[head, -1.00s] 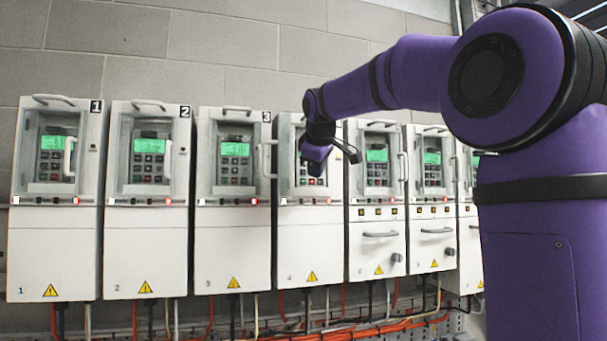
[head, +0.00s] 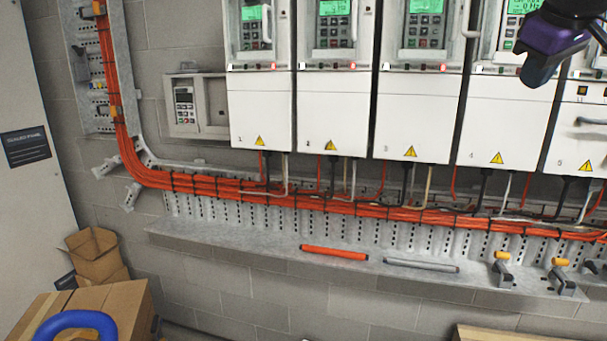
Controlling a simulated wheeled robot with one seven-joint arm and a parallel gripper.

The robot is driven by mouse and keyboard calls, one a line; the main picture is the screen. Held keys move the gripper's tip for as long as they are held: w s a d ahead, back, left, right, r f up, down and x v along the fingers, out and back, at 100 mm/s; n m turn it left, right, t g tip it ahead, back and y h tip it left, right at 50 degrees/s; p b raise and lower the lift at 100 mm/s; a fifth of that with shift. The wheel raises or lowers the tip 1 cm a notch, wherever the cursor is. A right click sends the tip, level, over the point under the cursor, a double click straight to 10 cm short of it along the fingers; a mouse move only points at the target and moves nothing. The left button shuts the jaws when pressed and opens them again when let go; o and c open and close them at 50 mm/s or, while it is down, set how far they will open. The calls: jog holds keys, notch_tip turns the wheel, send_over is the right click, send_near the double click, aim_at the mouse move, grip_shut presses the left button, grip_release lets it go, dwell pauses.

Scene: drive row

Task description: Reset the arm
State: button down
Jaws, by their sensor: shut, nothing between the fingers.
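My gripper (head: 548,46), purple and black, is at the top right of the head view, in front of the upper part of cabinet 4 (head: 508,112). It is shut and empty. Most of my arm is out of the picture. The white drive cabinets hang in a row, with cabinet 1 (head: 258,108), cabinet 2 (head: 333,115) and cabinet 3 (head: 415,118) to the left of my gripper. Cabinet 5 (head: 580,135) is cut off at the right edge. Green displays show at the top.
Orange cables (head: 330,204) run under the cabinets. A metal shelf (head: 230,240) below holds an orange rod (head: 334,253), a grey rod (head: 421,265) and orange-tipped clamps (head: 559,262). Cardboard boxes (head: 130,300) and a blue ring (head: 62,320) are at lower left. A small open box (head: 196,105) hangs left of cabinet 1.

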jog(key=s+a+f+m+g+y, duration=0.1)
jog(key=s+a+f+m, duration=0.1)
jog(key=s+f, duration=0.7)
jog(key=s+a+f+m+y, duration=0.1)
jog(key=s+a+f, duration=0.3)
jog(key=s+f, duration=0.6)
jog(key=shift+a+m+g, duration=0.4)
jog(key=shift+m, duration=0.1)
